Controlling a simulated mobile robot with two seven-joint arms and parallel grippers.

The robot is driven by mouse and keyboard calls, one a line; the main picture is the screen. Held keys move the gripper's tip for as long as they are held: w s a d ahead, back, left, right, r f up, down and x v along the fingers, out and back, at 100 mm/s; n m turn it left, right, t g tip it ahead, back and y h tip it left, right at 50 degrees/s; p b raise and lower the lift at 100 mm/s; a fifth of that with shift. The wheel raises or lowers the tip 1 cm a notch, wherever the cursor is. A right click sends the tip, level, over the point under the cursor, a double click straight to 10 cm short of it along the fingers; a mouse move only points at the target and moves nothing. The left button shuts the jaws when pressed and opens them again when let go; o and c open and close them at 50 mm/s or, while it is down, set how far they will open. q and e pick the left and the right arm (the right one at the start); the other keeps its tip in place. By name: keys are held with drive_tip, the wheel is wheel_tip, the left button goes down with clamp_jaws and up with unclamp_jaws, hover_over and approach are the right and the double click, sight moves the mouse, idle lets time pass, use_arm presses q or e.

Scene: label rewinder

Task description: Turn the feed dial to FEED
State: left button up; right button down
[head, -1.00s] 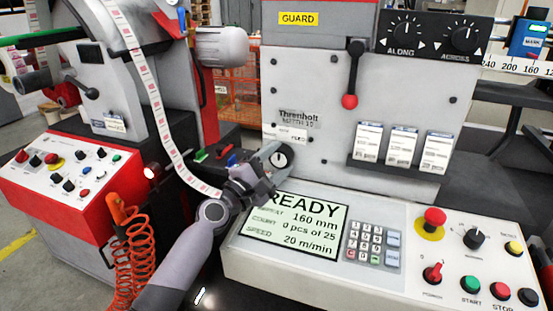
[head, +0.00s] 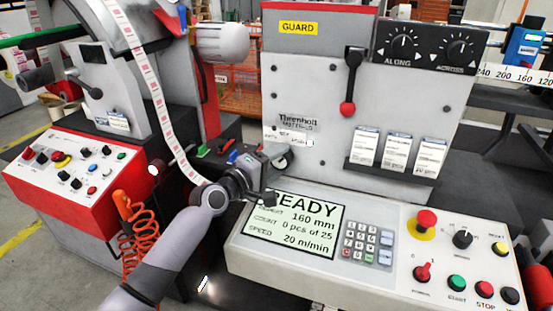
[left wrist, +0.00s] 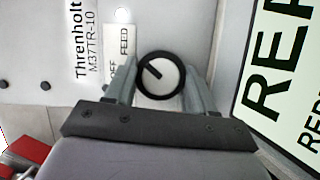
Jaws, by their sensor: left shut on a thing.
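The feed dial (left wrist: 160,75) is a round white knob with a black rim and a dark pointer mark. In the left wrist view its pointer slants up and left, roughly toward the word FEED on the white label plate (left wrist: 118,50); OFF stands below FEED there. My left gripper (left wrist: 160,82) has one finger on each side of the dial and is shut on it. In the head view the left gripper (head: 276,158) covers part of the dial (head: 282,162) on the grey machine front (head: 320,170). My right gripper is not in view.
The display (head: 295,225) and keypad (head: 367,243) lie just below the left gripper. A red-knobbed lever (head: 348,108) hangs above right. A label web (head: 160,110) runs close by on the left. The label cards (head: 398,150) stand to the right.

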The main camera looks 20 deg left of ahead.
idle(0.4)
use_arm(q)
drive_tip(key=o, duration=1)
drive_tip(key=shift+o, duration=0.2)
drive_tip(key=shift+v, duration=3.55)
